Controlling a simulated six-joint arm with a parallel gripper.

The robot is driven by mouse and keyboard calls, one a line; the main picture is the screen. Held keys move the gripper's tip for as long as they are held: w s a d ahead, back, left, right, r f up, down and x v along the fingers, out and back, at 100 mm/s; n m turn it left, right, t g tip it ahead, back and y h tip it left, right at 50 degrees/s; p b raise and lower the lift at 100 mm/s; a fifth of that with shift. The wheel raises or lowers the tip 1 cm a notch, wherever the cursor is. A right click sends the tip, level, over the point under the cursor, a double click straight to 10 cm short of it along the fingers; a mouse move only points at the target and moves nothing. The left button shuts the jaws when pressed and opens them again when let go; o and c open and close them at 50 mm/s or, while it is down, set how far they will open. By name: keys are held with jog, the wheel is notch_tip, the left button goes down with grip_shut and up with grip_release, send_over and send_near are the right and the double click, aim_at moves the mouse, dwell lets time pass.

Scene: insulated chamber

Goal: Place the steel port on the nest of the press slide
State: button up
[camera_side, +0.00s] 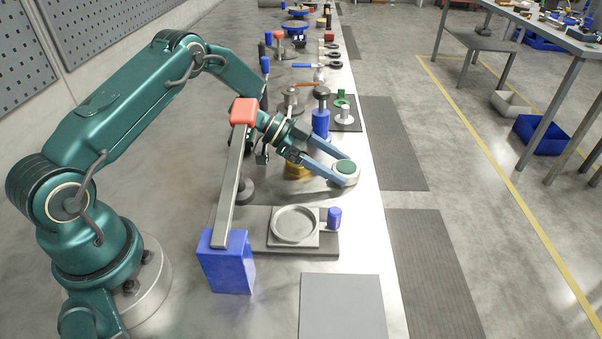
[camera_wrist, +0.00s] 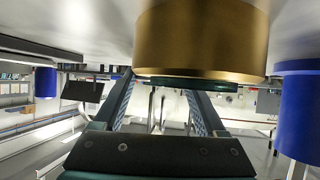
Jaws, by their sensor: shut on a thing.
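My gripper (camera_side: 332,164) is shut on the steel port (camera_side: 346,177), a short round pale piece with a green top. Its fingers reach to the port's sides. Whether the port touches the surface below cannot be told. In the wrist view my fingers (camera_wrist: 165,100) run toward a dark green strip, probably the port's top, largely hidden behind a brass cylinder. The nest (camera_side: 295,226) is a round, shallow, empty steel recess on a square plate. It sits on the dark press slide (camera_side: 259,229), nearer the camera than my gripper. A blue knob (camera_side: 334,218) stands at the slide's right end.
The press has a blue base (camera_side: 228,263) and a slanted steel lever with a red handle (camera_side: 243,112). A brass cylinder (camera_wrist: 200,40) and a blue cylinder (camera_side: 320,123) stand close to my gripper. A grey plate (camera_side: 342,307) lies in front. The bench's right edge is close.

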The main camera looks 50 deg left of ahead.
aim_at(335, 166)
jog(key=shift+f, duration=0.2)
jog(key=o, duration=1.5)
jog(key=shift+v, duration=2.6)
